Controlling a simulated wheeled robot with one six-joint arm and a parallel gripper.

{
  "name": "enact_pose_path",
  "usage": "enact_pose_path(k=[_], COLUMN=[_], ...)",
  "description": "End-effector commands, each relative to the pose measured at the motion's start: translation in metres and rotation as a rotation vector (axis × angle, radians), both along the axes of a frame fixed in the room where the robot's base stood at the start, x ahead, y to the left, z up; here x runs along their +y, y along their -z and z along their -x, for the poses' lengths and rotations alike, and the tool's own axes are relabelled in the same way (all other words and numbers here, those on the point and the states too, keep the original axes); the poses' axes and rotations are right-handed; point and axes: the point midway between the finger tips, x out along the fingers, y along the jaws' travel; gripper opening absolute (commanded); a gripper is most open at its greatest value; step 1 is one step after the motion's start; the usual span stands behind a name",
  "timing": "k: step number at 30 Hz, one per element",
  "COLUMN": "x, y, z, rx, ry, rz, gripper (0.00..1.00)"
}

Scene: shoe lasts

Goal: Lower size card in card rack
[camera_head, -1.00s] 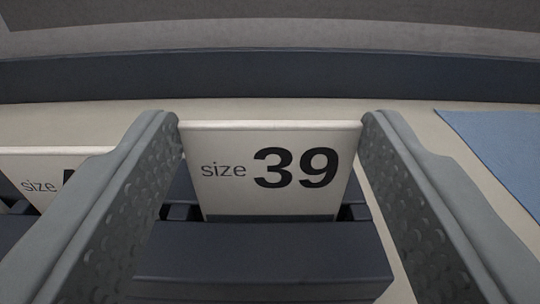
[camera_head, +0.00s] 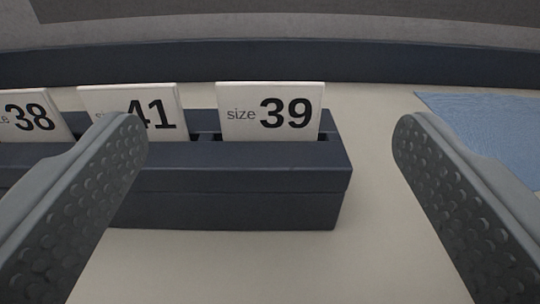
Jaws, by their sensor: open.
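A white size card marked "size 39" (camera_head: 270,112) stands upright in the right-hand slot of the dark card rack (camera_head: 240,205). Its lower edge is hidden inside the rack. My gripper (camera_head: 270,140) is open, with one grey dimpled finger at the left and one at the right. It is empty and drawn back in front of the rack, apart from the card. The left finger covers part of the rack and of the neighbouring card.
A "41" card (camera_head: 158,100) and a "38" card (camera_head: 30,115) stand in the rack to the left. A blue mat (camera_head: 490,125) lies at the right. A dark raised edge (camera_head: 270,62) runs along the back. Bare table lies in front of the rack.

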Motion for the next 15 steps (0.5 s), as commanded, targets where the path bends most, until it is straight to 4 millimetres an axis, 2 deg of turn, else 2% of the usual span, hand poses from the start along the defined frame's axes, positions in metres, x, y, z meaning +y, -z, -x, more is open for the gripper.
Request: enact_pose_path(k=[3,15], x=[0.000,0.000], y=[-0.001,0.000], z=[0.021,0.084], rx=[-0.001,-0.001], ry=[0.000,0.000], rz=[0.000,0.000], gripper=[0.84,0.84])
